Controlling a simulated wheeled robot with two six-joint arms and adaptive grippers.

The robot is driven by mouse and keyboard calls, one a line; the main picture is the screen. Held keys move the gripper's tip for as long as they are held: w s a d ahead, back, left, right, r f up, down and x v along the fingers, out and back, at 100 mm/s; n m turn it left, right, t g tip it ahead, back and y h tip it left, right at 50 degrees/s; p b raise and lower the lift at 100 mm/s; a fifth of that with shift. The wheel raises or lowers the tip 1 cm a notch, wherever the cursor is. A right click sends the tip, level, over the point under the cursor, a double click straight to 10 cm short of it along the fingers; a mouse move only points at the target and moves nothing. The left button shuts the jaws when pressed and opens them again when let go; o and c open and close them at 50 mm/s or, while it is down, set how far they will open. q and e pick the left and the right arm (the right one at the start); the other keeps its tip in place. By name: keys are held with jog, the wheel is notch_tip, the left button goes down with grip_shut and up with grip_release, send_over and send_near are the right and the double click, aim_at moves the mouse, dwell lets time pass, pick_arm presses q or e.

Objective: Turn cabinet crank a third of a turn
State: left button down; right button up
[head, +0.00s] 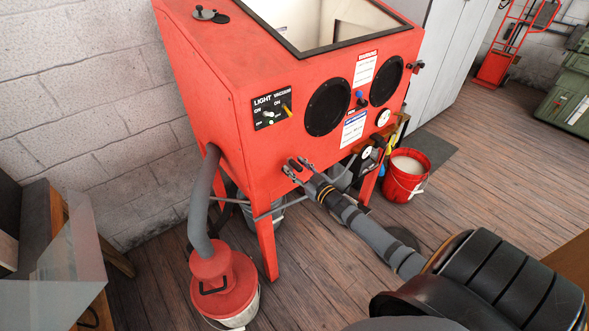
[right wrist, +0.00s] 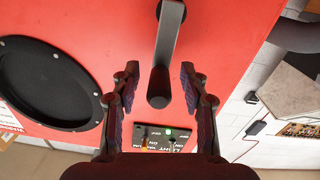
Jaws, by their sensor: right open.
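The red blast cabinet (head: 283,135) stands against the wall, and its crank (head: 294,164) is on the lower front panel. In the right wrist view the crank shows as a grey arm (right wrist: 168,35) ending in a dark rounded handle (right wrist: 159,90). My right gripper (head: 298,171) reaches up to the crank from the lower right. In the right wrist view the right gripper (right wrist: 160,82) is open, with one finger on each side of the handle. Gaps show between the fingers and the handle. My left gripper is not in view.
A light and vacuum switch panel (head: 271,111) and round black glove ports (head: 327,106) are on the cabinet front. A red bucket (head: 401,180) stands to the right. A red vacuum canister (head: 222,283) with a grey hose (head: 198,207) stands at the lower left.

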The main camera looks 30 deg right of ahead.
jog(key=shift+w+r, duration=0.15)
jog(key=shift+w, duration=0.35)
grip_shut()
jog(key=shift+a, duration=0.1)
